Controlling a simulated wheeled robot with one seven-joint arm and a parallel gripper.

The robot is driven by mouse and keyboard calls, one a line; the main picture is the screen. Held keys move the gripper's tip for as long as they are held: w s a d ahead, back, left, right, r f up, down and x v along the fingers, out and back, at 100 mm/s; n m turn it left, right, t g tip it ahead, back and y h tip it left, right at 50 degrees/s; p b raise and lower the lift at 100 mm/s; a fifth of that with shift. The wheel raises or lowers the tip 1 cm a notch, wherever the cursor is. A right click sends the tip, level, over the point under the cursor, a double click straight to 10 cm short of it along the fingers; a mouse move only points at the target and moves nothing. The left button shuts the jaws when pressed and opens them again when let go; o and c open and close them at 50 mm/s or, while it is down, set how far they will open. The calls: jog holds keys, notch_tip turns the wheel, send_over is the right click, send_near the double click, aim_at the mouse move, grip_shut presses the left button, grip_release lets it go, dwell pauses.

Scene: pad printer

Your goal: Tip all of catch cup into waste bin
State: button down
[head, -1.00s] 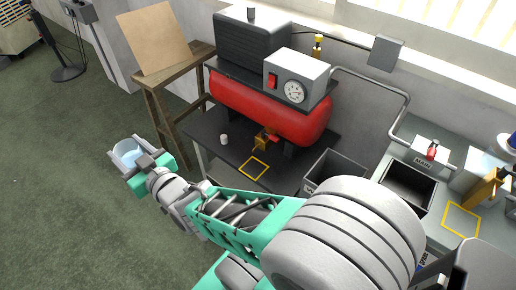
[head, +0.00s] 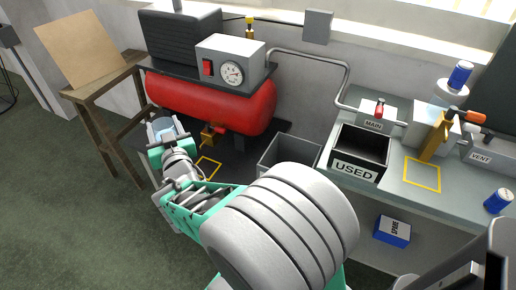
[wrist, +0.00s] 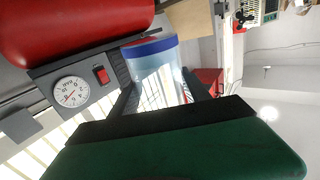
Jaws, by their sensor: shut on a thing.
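The catch cup (head: 162,126) is a clear, pale-blue cup. My gripper (head: 168,142) is shut on it and holds it up in front of the left part of the red compressor. In the wrist view the cup (wrist: 156,72) sits between the two dark fingers and shows a blue band at one end. Its contents are hard to make out. A grey open-topped bin (head: 292,152), which looks like the waste bin, stands right of the compressor, with its front partly hidden by my arm. The cup is apart from it, to its left.
The red compressor tank (head: 215,104) with its gauge box (head: 231,62) stands behind the cup. A wooden stand (head: 100,90) is at left. A bin labelled USED (head: 355,168) sits on the grey bench (head: 400,205) at right. Open floor lies at lower left.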

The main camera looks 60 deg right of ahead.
jog(key=s+d+f+m+g+h+b, duration=0.3)
jog(key=d+f+b, duration=0.2)
jog(key=d, duration=0.3)
jog(key=s+d+f+m+g+h+b, duration=0.3)
jog(key=s+d+f+b, duration=0.15)
jog(key=d, duration=0.35)
jog(key=s+d+f+m+g+h+b, duration=0.2)
jog(key=s+d+m+g+b, duration=0.3)
jog(key=s+d, duration=0.4)
jog(key=shift+s+d+g+h+b, duration=0.25)
jog(key=shift+g+h+b, duration=0.25)
jog(key=shift+g+b, duration=0.4)
jog(key=shift+a+f+b, duration=0.15)
jog(key=shift+a+b, duration=0.05)
jog(key=shift+b, duration=0.15)
